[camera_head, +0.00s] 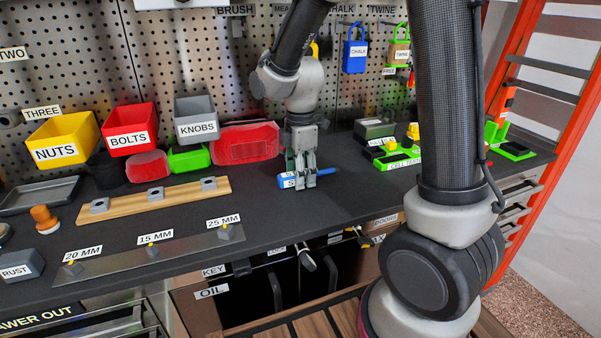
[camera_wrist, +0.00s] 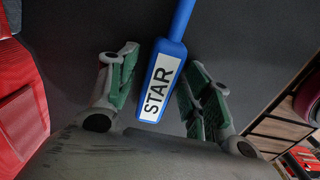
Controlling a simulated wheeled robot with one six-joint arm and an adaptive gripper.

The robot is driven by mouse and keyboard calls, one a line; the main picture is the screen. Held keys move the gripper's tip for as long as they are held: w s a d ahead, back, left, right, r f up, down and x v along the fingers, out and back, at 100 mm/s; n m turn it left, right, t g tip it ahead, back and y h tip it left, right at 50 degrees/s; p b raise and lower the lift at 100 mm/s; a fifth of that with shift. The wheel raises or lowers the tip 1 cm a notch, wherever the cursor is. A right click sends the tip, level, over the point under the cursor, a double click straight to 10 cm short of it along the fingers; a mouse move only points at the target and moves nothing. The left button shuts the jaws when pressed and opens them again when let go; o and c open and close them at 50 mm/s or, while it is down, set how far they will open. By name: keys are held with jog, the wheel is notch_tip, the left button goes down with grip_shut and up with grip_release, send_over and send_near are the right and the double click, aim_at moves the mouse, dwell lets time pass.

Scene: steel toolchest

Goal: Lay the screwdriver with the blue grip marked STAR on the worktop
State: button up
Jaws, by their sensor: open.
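The screwdriver's blue grip (camera_wrist: 176,55) carries a white label reading STAR. In the wrist view it lies between the two green-padded fingers of my gripper (camera_wrist: 160,88), with a gap on each side. In the head view the blue grip (camera_head: 288,182) shows at the fingertips of my gripper (camera_head: 303,183), low at the dark worktop (camera_head: 300,215). My gripper is open and points down. The fingers hide part of the grip in the head view. The grip appears to rest on the worktop.
A wooden strip (camera_head: 130,203) and a metal strip (camera_head: 190,245) lie to the left. Green-based fixtures (camera_head: 395,155) stand right. The worktop in front of my gripper is clear.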

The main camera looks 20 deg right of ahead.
notch_tip(320, 180, up, 12)
jog(key=s+d+r+m+t, duration=0.2)
jog(key=s+d+m, duration=0.3)
jog(key=s+m, duration=0.4)
jog(key=s+d+r+m+t, duration=0.2)
jog(key=s+d+m, duration=0.4)
jog(key=s+m, duration=0.3)
jog(key=shift+s+d, duration=0.3)
jog(key=shift+s, duration=0.35)
